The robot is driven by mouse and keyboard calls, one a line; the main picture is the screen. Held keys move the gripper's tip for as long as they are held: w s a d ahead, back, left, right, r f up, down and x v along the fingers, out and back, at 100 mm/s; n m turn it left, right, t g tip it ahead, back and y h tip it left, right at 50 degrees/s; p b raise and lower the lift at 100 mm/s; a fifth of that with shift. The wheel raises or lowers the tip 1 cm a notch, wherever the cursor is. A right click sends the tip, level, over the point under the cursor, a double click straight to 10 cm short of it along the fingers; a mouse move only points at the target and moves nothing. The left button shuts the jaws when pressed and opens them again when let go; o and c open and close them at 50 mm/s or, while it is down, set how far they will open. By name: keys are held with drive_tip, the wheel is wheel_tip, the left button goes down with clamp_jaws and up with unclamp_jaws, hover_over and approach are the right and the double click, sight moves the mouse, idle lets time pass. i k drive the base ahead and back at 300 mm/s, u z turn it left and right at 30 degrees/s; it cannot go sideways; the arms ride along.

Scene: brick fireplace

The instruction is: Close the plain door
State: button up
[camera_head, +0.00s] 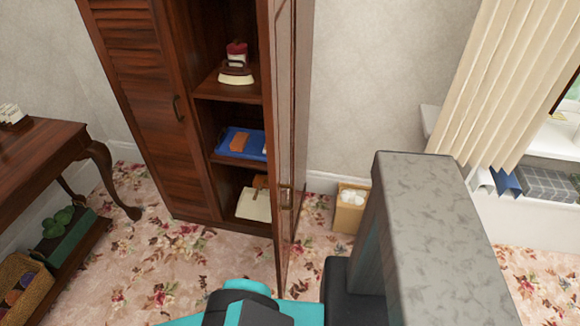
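A dark wooden cabinet (206,112) stands against the wall with its right side open. Its plain door (298,95) is swung out toward me and seen almost edge-on at the right of the opening. A small metal handle (286,197) sits low on this door. The louvred left door (150,105) is shut and has a dark curved handle (177,108). Teal and black parts of my own body show at the bottom edge. I cannot make out my gripper, and nothing is seen touching the plain door.
A box (350,208) stands right of the door. A wooden table (45,160) is at left; a curtain (500,80) hangs at right. Floral carpet (160,262) before the cabinet is clear.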

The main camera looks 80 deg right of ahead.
sight(274, 18)
drive_tip(key=z, duration=0.1)
drive_tip(key=k, duration=1.45)
drive_tip(key=z, duration=4.3)
drive_tip(key=i, duration=0.1)
drive_tip(key=u, duration=2.65)
drive_tip(key=i, duration=0.5)
drive_tip(key=u, duration=0.05)
